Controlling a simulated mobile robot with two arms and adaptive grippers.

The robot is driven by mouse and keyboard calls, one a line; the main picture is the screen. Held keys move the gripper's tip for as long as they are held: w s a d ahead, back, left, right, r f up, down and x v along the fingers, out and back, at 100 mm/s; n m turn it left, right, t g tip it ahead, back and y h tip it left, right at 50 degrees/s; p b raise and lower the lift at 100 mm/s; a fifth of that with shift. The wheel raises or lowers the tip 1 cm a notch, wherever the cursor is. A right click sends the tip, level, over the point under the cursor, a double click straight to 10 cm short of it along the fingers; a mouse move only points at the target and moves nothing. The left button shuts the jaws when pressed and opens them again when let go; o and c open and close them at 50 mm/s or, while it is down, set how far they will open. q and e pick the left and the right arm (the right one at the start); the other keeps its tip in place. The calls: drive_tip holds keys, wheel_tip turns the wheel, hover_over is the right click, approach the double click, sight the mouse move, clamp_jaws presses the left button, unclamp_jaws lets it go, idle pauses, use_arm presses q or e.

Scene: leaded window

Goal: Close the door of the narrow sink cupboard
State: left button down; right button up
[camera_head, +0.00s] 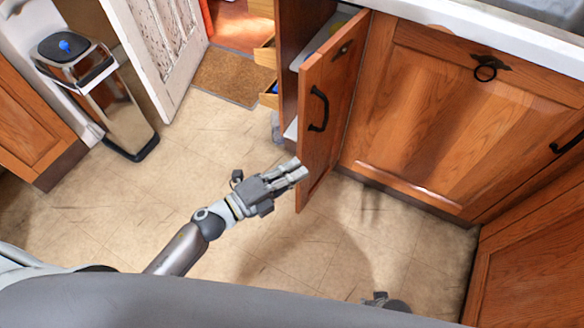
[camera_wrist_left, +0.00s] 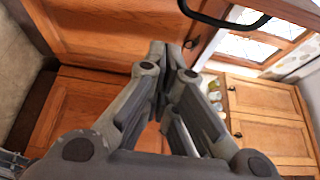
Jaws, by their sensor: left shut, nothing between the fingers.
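The narrow sink cupboard's door (camera_head: 336,75) is wooden and stands ajar in the head view, swung out from its right side. Its black bar handle (camera_head: 318,108) is near the free left edge. The handle also shows at the top of the left wrist view (camera_wrist_left: 225,20). My left gripper (camera_head: 303,169) is shut and empty, its fingertips over the lower free edge of the door, below the handle. I cannot tell whether they touch it. What looks like my right gripper (camera_head: 385,300) shows partly at the bottom, its fingers hidden.
The cupboard's interior (camera_head: 322,40) shows behind the door. A wider closed cupboard (camera_head: 440,110) with a ring pull adjoins on the right, under a white worktop (camera_head: 480,30). A shiny bin (camera_head: 125,115) stands at left. Tiled floor (camera_head: 130,215) is clear left of my arm.

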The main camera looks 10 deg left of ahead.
sight(305, 148)
use_arm(q)
drive_tip(key=w, duration=0.2)
drive_tip(key=w+d, duration=0.1)
drive_tip(key=w, duration=0.4)
drive_tip(key=shift+w+d, duration=0.15)
drive_tip(key=shift+d, duration=0.2)
drive_tip(key=shift+a, duration=0.1)
